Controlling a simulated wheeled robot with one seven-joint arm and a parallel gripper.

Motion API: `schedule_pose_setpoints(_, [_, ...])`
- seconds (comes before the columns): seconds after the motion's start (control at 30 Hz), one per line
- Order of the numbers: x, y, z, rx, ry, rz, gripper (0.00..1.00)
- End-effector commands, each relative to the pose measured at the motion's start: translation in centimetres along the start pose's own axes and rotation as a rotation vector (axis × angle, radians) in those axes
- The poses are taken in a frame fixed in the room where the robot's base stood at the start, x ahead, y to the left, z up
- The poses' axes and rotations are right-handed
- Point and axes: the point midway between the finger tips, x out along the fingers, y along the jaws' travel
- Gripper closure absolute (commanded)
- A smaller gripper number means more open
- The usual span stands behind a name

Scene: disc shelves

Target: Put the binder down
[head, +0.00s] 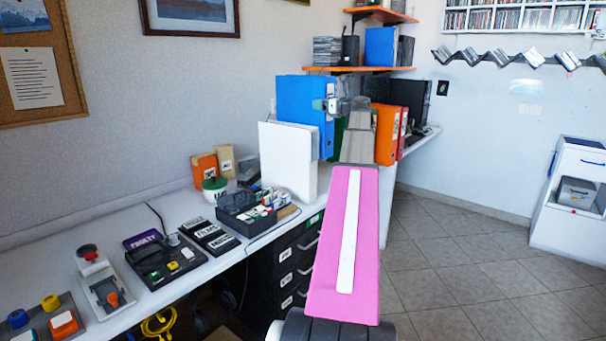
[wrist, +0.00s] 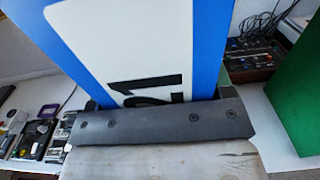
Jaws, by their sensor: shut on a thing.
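A blue binder (head: 300,103) is held upright at my gripper (head: 333,106), over the desk in the head view. In the wrist view the blue binder (wrist: 213,45) fills the middle, with a large white label bearing dark print facing the camera. My gripper (wrist: 158,103) is shut on it, its fingertips mostly hidden behind the dark bar of the hand. The binder's lower part is hidden behind a white upright panel (head: 284,165) in the head view, so I cannot tell whether it touches the desk.
Orange binders (head: 387,134) stand right of my gripper, and a green binder (wrist: 298,95) is close on the right in the wrist view. An orange shelf (head: 358,69) is above. The desk (head: 170,205) holds a black tray (head: 240,222), boxes and devices. Floor on the right is clear.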

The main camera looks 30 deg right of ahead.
Motion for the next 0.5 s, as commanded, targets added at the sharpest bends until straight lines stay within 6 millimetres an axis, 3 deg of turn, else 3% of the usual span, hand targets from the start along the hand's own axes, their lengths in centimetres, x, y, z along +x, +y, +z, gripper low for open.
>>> schedule_pose_setpoints(0.5, [0.0,0.1,-9.7,0.004,-0.003,0.000,0.99])
